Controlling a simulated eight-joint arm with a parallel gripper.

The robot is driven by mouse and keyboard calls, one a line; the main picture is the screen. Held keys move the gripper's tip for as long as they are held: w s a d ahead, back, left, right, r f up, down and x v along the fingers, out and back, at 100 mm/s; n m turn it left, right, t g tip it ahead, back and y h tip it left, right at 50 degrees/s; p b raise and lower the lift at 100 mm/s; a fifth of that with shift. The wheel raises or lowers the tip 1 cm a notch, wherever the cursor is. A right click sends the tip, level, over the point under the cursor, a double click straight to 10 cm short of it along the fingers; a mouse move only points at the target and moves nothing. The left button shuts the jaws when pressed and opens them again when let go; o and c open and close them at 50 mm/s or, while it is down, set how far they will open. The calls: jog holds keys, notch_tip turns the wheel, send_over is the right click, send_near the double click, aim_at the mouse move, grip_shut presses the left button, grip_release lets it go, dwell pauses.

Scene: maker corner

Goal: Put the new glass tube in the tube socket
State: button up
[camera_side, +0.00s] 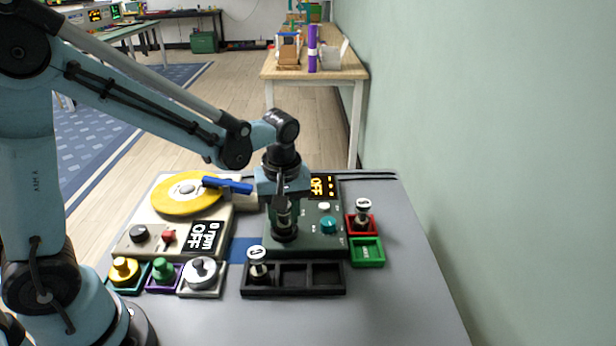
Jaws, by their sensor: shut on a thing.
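My gripper (283,203) points straight down over the dark green device (312,243). It is shut on a small glass tube (283,218), mostly hidden by the fingers. The round dark tube socket (285,236) is directly below, on the left part of the device. I cannot tell whether the tube is seated in it or just above it. A tube with a white round top (257,262) stands in the left compartment of the black rack (295,291). A similar tube (363,210) stands in the red tray (371,230).
A beige device with a yellow disc (187,190) and a blue bar (228,185) stands left. Several coloured knobs (162,270) sit in front of it. The table's right front is clear.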

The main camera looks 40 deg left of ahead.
jog(key=shift+f, duration=0.15)
jog(key=o, duration=1.1)
jog(key=shift+r, duration=3.5)
jog(key=shift+s+r+m, duration=0.25)
jog(key=shift+s+m, duration=0.15)
jog(key=shift+s+a+r+m+t+h, duration=0.2)
jog(key=shift+s+m+t, duration=0.95)
jog(key=shift+m, duration=0.6)
jog(key=shift+s+a+r+m+t+h, duration=0.1)
jog(key=shift+s+r+m+t+h, duration=0.15)
jog(key=shift+s+m+t, duration=1.25)
jog(key=shift+s+a+r+m+t+h, duration=0.2)
jog(key=shift+s+m+t, duration=0.6)
jog(key=shift+m, duration=1.25)
